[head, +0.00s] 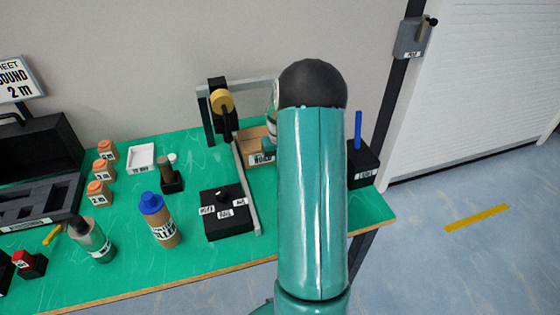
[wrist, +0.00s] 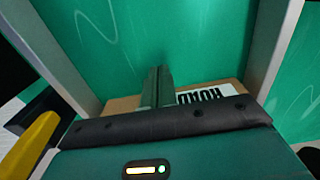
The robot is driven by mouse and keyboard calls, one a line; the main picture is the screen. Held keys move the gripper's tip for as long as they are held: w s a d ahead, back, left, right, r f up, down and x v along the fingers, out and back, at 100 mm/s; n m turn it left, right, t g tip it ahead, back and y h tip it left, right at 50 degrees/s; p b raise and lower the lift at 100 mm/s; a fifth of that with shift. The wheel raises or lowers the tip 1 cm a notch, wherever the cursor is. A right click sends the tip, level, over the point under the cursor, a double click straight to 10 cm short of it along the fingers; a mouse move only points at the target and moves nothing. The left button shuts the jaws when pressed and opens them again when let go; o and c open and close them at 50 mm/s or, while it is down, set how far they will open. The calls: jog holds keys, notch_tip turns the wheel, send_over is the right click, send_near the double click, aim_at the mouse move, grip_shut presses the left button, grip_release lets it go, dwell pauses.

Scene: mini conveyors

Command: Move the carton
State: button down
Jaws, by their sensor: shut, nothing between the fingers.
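The carton is most likely the tan box (head: 254,136) with a white label, at the back of the green table beneath a grey frame. In the head view my arm covers its right part. In the wrist view a tan edge and label of the box (wrist: 121,104) show just beyond my gripper's body. My gripper (wrist: 158,72) has its two fingers together and empty, in front of the tan surface in this view. I cannot tell whether they touch it. The head view hides the fingertips behind my arm.
A black control box (head: 226,212) stands in front. Bottles, small orange-capped jars and a white tray (head: 141,158) stand left. A black box (head: 362,165) stands right.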

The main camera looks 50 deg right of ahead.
jog(key=shift+a+f, duration=0.1)
jog(key=shift+f, duration=0.05)
notch_tip(320, 180, up, 10)
dwell(0.4)
jog(key=s+a+r+n+t+h, duration=0.1)
jog(key=a+r, duration=0.6)
jog(key=a, duration=0.4)
jog(key=s+a+r+n+t, duration=0.1)
jog(key=a+r+n, duration=0.1)
jog(key=a+r, duration=0.7)
jog(key=s+a+n+t, duration=0.1)
jog(key=s+a, duration=0.6)
jog(key=a, duration=0.3)
jog(key=s+a+n+t+y, duration=0.1)
jog(key=s+a+n+t, duration=0.1)
jog(key=s+a, duration=0.5)
jog(key=a, duration=0.2)
jog(key=shift+a+t, duration=0.3)
jog(key=shift+a, duration=0.05)
jog(key=shift+d, duration=0.2)
